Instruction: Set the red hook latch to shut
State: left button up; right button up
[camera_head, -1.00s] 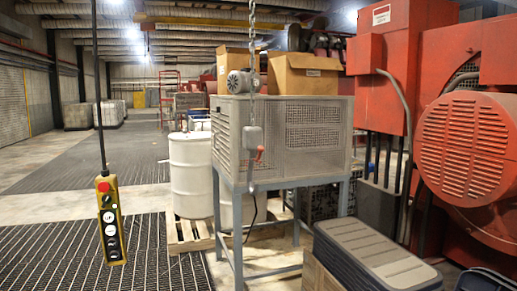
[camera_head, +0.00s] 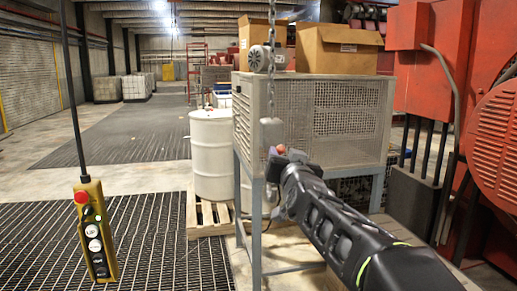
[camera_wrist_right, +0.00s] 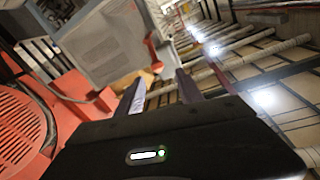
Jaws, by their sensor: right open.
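The red hook latch (camera_head: 280,149) is a small red piece beside the lower end of a grey block (camera_head: 271,131) that hangs on a chain, in front of the grey mesh cage. In the head view it is partly hidden by my right gripper (camera_head: 282,158), which is close to it. In the right wrist view the red latch (camera_wrist_right: 152,50) shows beyond the two fingertips of my open right gripper (camera_wrist_right: 163,88), with nothing between them. I cannot tell whether the latch is touched. My left gripper is out of view.
The mesh cage (camera_head: 340,105) on a blue-grey stand is just behind the latch. A yellow pendant control (camera_head: 95,230) hangs at the left. A white drum (camera_head: 212,155) stands on a pallet. Red machinery (camera_head: 495,130) is at the right. The floor at the left is open.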

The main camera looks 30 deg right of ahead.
aim_at(281, 148)
jog(key=shift+w+d+f, duration=0.2)
jog(key=shift+f, duration=0.1)
jog(key=shift+w+d+r, duration=0.1)
jog(key=shift+d+r, duration=0.05)
jog(key=p+x, duration=0.3)
jog(key=x, duration=0.1)
jog(key=shift+w+d+p, duration=0.25)
jog(key=shift+w+p, duration=0.05)
jog(key=shift+p, duration=0.1)
jog(key=shift+w+r+p, duration=0.1)
jog(key=shift+w+p, duration=0.25)
jog(key=shift+w, duration=0.05)
jog(key=shift+w+d+p, duration=0.4)
jog(key=shift+w+p, duration=0.1)
jog(key=shift+w, duration=0.05)
jog(key=shift+c, duration=0.5)
grip_shut()
